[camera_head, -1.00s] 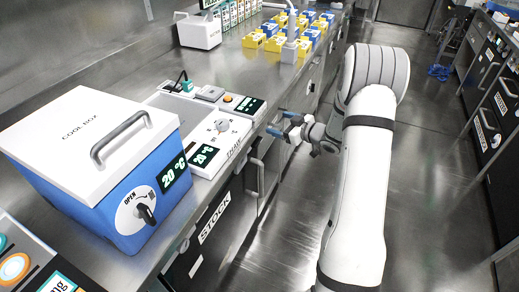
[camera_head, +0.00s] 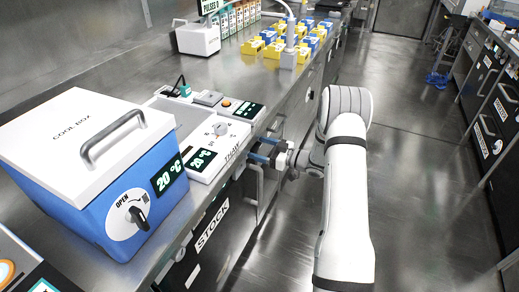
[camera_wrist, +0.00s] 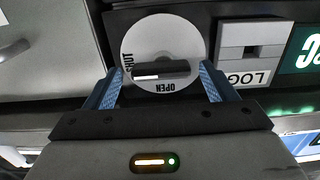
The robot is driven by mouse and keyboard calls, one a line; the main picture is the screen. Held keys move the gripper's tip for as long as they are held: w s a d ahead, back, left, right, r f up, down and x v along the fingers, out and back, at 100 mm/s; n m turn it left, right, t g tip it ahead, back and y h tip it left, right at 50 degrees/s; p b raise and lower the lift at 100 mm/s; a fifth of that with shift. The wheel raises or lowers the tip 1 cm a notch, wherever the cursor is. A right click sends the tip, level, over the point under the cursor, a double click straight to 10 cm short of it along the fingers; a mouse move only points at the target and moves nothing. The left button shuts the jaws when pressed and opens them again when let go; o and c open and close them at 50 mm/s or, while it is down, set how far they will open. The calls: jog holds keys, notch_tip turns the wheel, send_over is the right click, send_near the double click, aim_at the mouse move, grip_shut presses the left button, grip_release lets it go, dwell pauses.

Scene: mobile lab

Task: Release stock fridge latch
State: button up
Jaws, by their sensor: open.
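The latch is a white round dial (camera_wrist: 164,32) marked SHUT and OPEN, with a black bar knob (camera_wrist: 172,69) across it. The knob lies level in the wrist view, its white mark at the left end, on the SHUT side. My gripper (camera_wrist: 158,72) is open, its blue fingers on either side of the knob; I cannot tell whether they touch it. In the head view my gripper (camera_head: 262,151) is at the bench front, above and right of the STOCK label (camera_head: 212,225) on the fridge front. The dial is hidden there.
A metal door handle (camera_head: 257,187) stands out just below my gripper. In the wrist view a LOG panel (camera_wrist: 250,52) sits right of the dial. The aisle floor (camera_head: 410,150) is clear.

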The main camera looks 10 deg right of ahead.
jog(key=shift+w+a, duration=0.1)
jog(key=shift+a, duration=0.05)
jog(key=shift+c, duration=0.4)
jog(key=c, duration=0.9)
